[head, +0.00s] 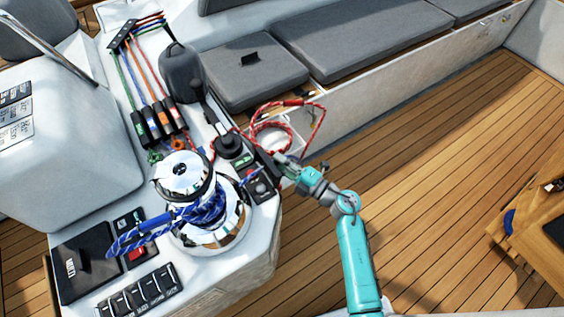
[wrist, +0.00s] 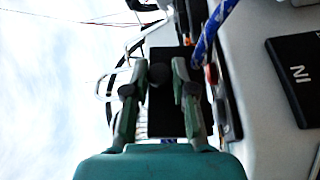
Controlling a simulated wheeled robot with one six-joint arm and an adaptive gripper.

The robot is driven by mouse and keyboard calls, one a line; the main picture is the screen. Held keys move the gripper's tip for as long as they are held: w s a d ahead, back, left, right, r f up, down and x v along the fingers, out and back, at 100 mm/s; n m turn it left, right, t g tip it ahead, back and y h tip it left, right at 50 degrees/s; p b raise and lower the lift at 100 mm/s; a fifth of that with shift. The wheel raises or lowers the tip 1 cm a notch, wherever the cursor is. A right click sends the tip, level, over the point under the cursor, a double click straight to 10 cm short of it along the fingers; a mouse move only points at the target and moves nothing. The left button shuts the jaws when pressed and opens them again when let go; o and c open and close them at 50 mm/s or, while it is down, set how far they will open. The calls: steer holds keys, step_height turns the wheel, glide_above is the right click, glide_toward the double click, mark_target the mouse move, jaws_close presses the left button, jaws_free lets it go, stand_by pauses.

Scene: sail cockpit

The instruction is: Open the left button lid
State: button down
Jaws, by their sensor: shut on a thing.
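A small button panel (head: 261,187) with a red mark sits at the console's edge, right of the chrome winch. A dark flap (head: 267,164), which looks like its lid, stands beside it at my gripper. My gripper (head: 283,161) reaches in from the right. In the wrist view my gripper (wrist: 160,78) has its two green fingers on either side of a black piece that looks like the lid (wrist: 162,112), with a gap between the fingers. Exact finger contact and the lid's hinge are hard to make out.
The chrome winch (head: 188,180) with blue rope stands left of my gripper. A red rope coil (head: 273,133) hangs just behind it. Another panel with a red button (head: 136,253) lies farther left. The wooden deck (head: 420,160) at right is open.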

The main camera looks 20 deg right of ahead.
steer(key=shift+s+a+r+n+g, duration=0.15)
steer(key=shift+a+n+g, duration=0.15)
steer(key=shift+n, duration=0.4)
steer(key=c, duration=1)
jaws_free()
steer(key=shift+o, duration=0.2)
steer(key=shift+d, duration=0.1)
steer(key=v, duration=1.1)
steer(key=shift+s+d, duration=0.25)
steer(key=shift+s, duration=0.1)
